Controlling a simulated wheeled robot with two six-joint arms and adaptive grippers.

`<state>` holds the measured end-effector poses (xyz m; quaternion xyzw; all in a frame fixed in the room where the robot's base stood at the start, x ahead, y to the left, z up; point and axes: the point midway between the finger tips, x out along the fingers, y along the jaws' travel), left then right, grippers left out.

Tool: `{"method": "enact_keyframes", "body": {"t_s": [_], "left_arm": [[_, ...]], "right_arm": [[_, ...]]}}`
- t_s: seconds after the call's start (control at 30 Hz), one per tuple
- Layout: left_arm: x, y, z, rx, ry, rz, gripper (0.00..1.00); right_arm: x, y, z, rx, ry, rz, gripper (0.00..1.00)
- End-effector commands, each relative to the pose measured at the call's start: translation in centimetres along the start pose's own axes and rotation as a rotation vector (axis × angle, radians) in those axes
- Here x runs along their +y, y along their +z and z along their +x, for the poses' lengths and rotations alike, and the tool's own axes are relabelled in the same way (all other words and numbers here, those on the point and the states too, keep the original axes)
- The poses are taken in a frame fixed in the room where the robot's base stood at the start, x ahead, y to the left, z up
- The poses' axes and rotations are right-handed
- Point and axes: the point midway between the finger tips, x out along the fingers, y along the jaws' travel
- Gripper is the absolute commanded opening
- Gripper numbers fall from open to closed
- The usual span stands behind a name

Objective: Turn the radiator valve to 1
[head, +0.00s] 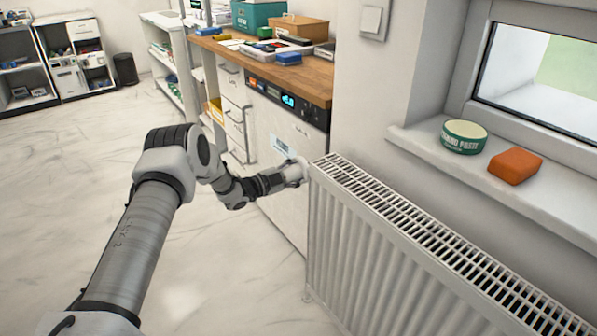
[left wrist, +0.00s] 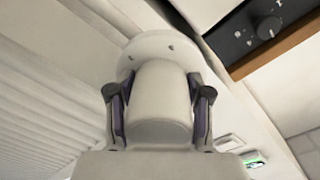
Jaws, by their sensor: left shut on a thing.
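The white radiator (head: 400,240) stands against the wall under the window, and its ribbed side shows at the left of the left wrist view (left wrist: 50,90). No number marks on the valve can be read. My right gripper is not in view.
A white appliance (head: 285,135) with a dark control panel stands beside the radiator under a wooden counter (head: 290,75). A green tin (head: 463,137) and an orange block (head: 515,166) sit on the windowsill (head: 415,140). The floor at left is clear.

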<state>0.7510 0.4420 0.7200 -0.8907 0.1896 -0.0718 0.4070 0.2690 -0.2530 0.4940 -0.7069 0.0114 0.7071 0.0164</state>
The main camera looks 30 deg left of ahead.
Motion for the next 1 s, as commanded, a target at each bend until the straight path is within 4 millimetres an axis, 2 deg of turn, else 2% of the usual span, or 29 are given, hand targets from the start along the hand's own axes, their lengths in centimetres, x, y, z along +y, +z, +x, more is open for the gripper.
{"method": "enact_keyframes", "body": {"t_s": [0.2, 0.23, 0.3, 0.67, 0.77, 1.0], "left_arm": [[-0.4, -0.1, 0.1, 0.003, -0.006, 0.002, 0.14], [-0.4, -0.1, 0.1, 0.003, -0.006, 0.002, 0.56], [-0.4, -0.1, 0.1, 0.003, -0.005, 0.002, 0.74], [-0.2, 0.0, -0.4, 0.0, -0.003, -0.002, 0.74], [-0.2, 0.1, -1.9, -0.002, -0.003, -0.004, 0.74], [-0.4, 0.1, -8.0, -0.003, -0.009, -0.005, 0.74]], "right_arm": [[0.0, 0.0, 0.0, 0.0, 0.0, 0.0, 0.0], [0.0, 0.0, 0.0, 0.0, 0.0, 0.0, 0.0], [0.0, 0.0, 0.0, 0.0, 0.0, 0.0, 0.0], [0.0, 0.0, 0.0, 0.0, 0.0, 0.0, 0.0], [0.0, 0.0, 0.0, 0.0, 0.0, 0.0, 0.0], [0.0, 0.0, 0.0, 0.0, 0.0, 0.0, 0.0]]}}
